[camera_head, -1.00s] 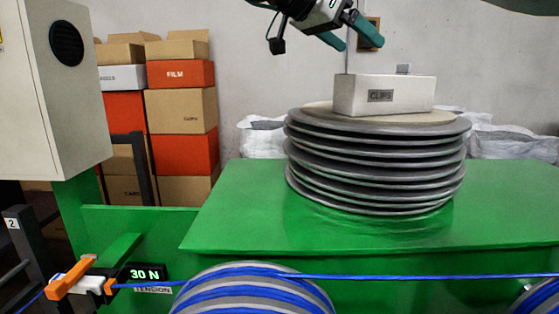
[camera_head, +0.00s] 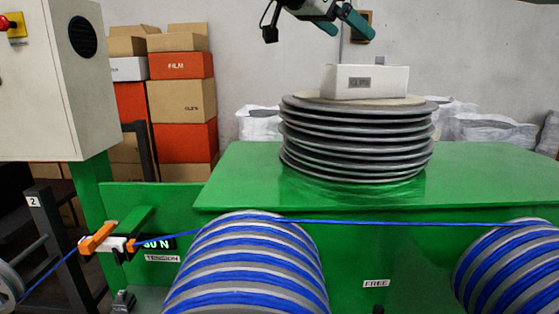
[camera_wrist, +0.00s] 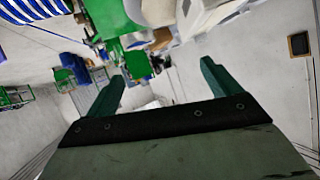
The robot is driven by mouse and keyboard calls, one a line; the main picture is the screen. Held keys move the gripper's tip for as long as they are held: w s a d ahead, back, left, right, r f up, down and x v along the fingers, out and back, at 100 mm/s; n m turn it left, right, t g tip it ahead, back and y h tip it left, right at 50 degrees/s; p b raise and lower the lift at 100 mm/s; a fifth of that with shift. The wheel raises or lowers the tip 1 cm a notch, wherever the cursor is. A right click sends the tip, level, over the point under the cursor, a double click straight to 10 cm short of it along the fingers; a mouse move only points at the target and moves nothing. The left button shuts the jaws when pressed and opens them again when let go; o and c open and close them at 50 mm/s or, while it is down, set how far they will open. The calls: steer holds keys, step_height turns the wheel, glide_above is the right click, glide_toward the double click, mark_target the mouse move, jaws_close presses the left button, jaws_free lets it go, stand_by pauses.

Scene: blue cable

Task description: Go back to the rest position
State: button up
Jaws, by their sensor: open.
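My gripper (camera_head: 346,25) is at the top of the head view, above and apart from the white box (camera_head: 365,82). Its two green fingers are spread with nothing between them. The wrist view also shows the fingers (camera_wrist: 166,85) apart and empty. The blue cable (camera_head: 400,222) runs from an orange and white clamp (camera_head: 108,241) on the left, over a striped drum (camera_head: 245,265), to a second drum (camera_head: 510,262) on the right.
The white box stands on a stack of grey discs (camera_head: 357,145) on the green machine top (camera_head: 480,170). A pale cabinet (camera_head: 75,110) stands at left, with stacked cartons (camera_head: 182,105) behind it. White bags (camera_head: 490,130) lie behind the machine. The air around my gripper is clear.

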steer(key=w+a+r+n+t+y, duration=0.3)
steer(key=w+a+n+t+y, duration=0.5)
steer(key=w+a+t+y, duration=0.4)
steer(key=s+f+n+g+y, duration=0.75)
steer(key=s+f, duration=0.45)
steer(key=f, duration=0.3)
steer(key=s+d+f+n+g+h, duration=0.1)
steer(key=s+d+f+g+h, duration=0.15)
steer(key=s+d+f, duration=0.4)
steer(key=s+d+f+g+h, duration=0.1)
steer(key=s+d+f+g, duration=0.3)
steer(key=s+f, duration=0.5)
steer(key=s+d+f+m+g+h, duration=0.1)
steer(key=s+d+f+h, duration=0.1)
steer(key=s+d+f, duration=0.2)
steer(key=s+d+f+m+g+h, duration=0.1)
steer(key=s+d+f, duration=0.4)
steer(key=s+d, duration=0.6)
steer(key=shift+s+d+f+g+h, duration=0.25)
steer(key=shift+s+g+h, duration=0.35)
steer(key=shift+s+h, duration=0.3)
